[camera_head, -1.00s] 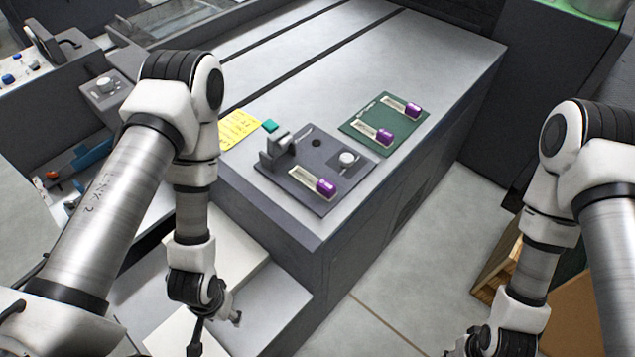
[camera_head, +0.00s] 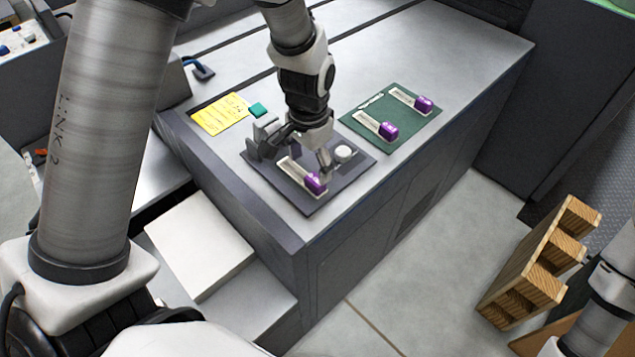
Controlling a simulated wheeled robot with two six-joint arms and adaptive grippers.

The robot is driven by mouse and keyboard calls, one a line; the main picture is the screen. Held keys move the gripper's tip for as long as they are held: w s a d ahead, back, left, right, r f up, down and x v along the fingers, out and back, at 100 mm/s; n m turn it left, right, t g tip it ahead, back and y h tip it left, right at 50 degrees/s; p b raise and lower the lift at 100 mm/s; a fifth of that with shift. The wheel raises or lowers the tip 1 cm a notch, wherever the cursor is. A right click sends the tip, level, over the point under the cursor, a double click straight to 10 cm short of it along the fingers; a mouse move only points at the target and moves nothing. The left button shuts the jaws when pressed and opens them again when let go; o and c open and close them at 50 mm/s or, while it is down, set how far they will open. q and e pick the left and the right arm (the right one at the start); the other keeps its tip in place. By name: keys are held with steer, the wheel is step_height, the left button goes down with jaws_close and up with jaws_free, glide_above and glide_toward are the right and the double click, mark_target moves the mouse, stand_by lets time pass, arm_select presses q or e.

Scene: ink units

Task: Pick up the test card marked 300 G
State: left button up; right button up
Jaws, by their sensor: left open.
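Three cards with purple ends show in the head view; their markings are too small to read. One card (camera_head: 303,176) lies on the dark grey plate, and two more, a nearer card (camera_head: 376,125) and a farther card (camera_head: 411,99), lie on the green mat (camera_head: 412,124). My left gripper (camera_head: 318,163) is open over the grey plate, right at the card there; I cannot tell whether it touches it. The gripper hides part of the plate. My right gripper is out of view; only part of my right arm shows at the lower right.
The grey plate (camera_head: 341,184) also carries a white knob (camera_head: 343,152) and a small grey stand (camera_head: 264,134). A wooden pallet (camera_head: 530,275) stands on the floor at right.

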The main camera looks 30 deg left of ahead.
mark_target(311, 182)
arm_select(q)
step_height(311, 182, down, 7)
steer(key=shift+w+a+f+p, duration=0.1)
steer(key=shift+w+f+p, duration=0.05)
steer(key=shift+p, duration=0.15)
steer(key=c, duration=1.3)
